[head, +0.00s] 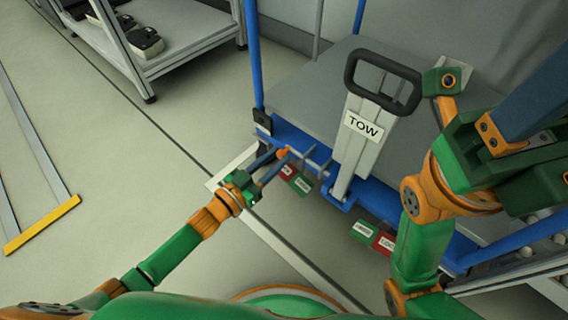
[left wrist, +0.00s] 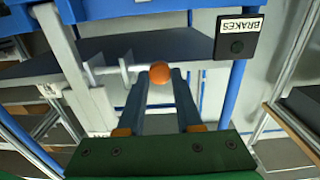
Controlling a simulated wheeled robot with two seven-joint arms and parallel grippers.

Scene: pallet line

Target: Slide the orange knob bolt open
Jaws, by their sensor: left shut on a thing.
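The orange knob (head: 283,153) sits at the end of the bolt on the blue front edge of the cart. In the left wrist view the orange knob (left wrist: 159,72) is between my fingertips, and a pale rod (left wrist: 105,70) runs left from it through an upright bracket (left wrist: 124,70). My left gripper (head: 279,157) is shut on the knob, reaching in from the lower left; it also shows in the left wrist view (left wrist: 162,80). The far end of the rod is unclear. My right arm fills the right of the head view; its fingertips are not clearly shown.
The cart's grey deck (head: 310,85) lies behind the knob, with a TOW handle (head: 362,125) to its right. Red and green tags hang below the edge. A BRAKES box (left wrist: 236,45) is near the knob.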

